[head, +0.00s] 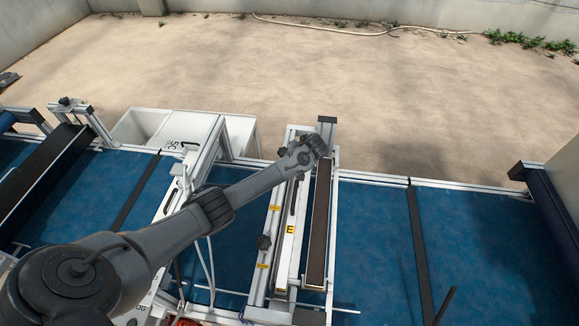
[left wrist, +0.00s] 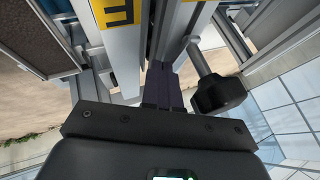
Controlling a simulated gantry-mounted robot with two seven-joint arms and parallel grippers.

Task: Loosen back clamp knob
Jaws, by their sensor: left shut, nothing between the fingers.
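A black clamp knob (left wrist: 218,93) on a metal stem shows in the left wrist view, right of my fingers. In the head view, my left arm reaches over the blue conveyor to the far end of the seeder's metal frame (head: 257,285). A small dark knob (head: 283,152) shows there beside my wrist. My left gripper (left wrist: 159,75) is shut and empty, its fingers together beside the frame profile and apart from the black knob. In the head view my wrist hides the fingertips. Another dark knob (head: 264,242) sits nearer on the frame. My right gripper is not in view.
A long dark-topped bar (head: 319,220) lies right of the frame. A white bin (head: 240,136) stands behind the conveyor. A yellow label (left wrist: 118,12) marks the frame.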

